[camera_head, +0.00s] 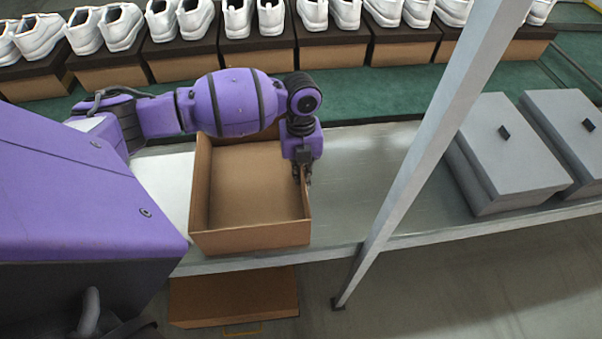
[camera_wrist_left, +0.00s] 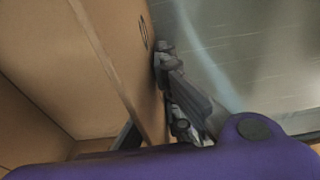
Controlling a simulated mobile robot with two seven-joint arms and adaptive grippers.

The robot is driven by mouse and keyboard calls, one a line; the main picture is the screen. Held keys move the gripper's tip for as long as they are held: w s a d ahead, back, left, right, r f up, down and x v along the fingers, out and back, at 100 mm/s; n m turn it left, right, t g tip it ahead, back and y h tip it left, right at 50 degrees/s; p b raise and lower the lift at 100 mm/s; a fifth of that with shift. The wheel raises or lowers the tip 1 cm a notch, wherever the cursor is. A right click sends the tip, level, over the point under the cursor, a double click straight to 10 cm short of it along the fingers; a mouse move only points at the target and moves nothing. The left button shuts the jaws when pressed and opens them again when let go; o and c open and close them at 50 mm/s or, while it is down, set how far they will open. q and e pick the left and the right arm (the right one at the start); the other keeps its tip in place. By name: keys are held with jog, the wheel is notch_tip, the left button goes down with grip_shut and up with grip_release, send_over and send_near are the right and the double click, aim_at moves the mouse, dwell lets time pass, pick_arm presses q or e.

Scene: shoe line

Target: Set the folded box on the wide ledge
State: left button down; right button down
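The folded box (camera_head: 250,237) is an open brown cardboard box, upright and empty, on the grey metal ledge (camera_head: 345,190) in the head view. My left gripper (camera_head: 302,174) points down at the box's right wall. In the left wrist view the left gripper (camera_wrist_left: 150,115) has one dark finger outside the cardboard wall (camera_wrist_left: 125,80) and the other, mostly hidden, inside it. The fingers look closed on this wall. My right gripper is not in view.
Grey lidded boxes (camera_head: 507,155) stand on the ledge at right. A slanted metal post (camera_head: 425,150) rises between them and the folded box. White shoes on brown boxes (camera_head: 255,48) line the green belt (camera_head: 370,95) behind. Another brown box (camera_head: 235,297) sits below.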

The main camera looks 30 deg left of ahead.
pick_arm(q)
jog(key=shift+f, duration=0.1)
jog(key=c, duration=2)
grip_release()
jog(key=r, duration=0.4)
jog(key=w+r, duration=0.1)
jog(key=r, duration=0.7)
jog(key=shift+w+a+r, duration=0.15)
jog(key=shift+a, duration=0.15)
